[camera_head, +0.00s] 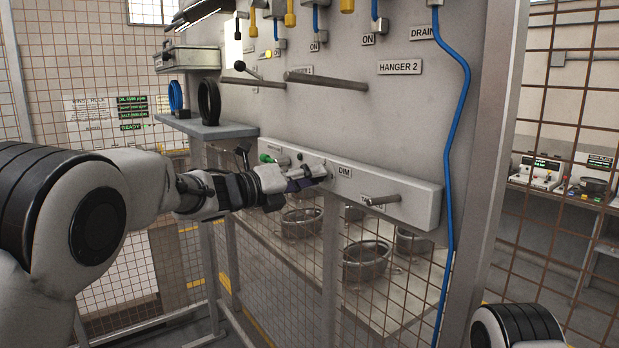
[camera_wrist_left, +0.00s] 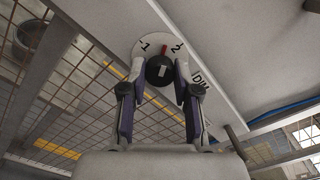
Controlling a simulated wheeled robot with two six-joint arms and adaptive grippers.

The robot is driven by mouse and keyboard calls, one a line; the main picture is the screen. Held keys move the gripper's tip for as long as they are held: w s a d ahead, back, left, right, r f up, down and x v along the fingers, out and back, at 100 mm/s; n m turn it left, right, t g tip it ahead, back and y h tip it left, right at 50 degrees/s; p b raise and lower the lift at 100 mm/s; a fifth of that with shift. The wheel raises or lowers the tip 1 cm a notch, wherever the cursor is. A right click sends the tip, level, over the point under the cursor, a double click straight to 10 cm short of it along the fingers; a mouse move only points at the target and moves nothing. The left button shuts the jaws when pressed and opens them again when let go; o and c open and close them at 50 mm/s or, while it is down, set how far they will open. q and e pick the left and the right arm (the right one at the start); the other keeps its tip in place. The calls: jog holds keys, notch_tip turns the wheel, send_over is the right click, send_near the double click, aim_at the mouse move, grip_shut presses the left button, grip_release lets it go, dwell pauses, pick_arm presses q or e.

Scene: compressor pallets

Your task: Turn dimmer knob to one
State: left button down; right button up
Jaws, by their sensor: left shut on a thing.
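The dimmer knob (camera_wrist_left: 159,70) is a black round knob on a white dial plate (camera_wrist_left: 142,57) marked 1 and 2, beside a DIM label (camera_head: 344,171). In the left wrist view a red mark at the knob's upper edge points between the 1 and the 2. My left gripper (camera_head: 316,177) reaches the front panel just left of the DIM label; its fingers (camera_wrist_left: 160,83) are shut on the knob from both sides. In the head view the fingers hide the knob. My right gripper is out of view.
A blue hose (camera_head: 455,140) hangs at the right. A shelf (camera_head: 212,129) with black and blue rings stands at the left.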

pick_arm(q)
jog(key=n+p, duration=0.4)
jog(key=n, duration=0.7)
jog(key=shift+r+p, duration=0.15)
jog(key=shift+p, duration=0.25)
jog(key=c, duration=0.9)
grip_release()
jog(key=shift+c, duration=0.2)
jog(key=shift+o, duration=0.4)
jog(key=shift+w, duration=0.1)
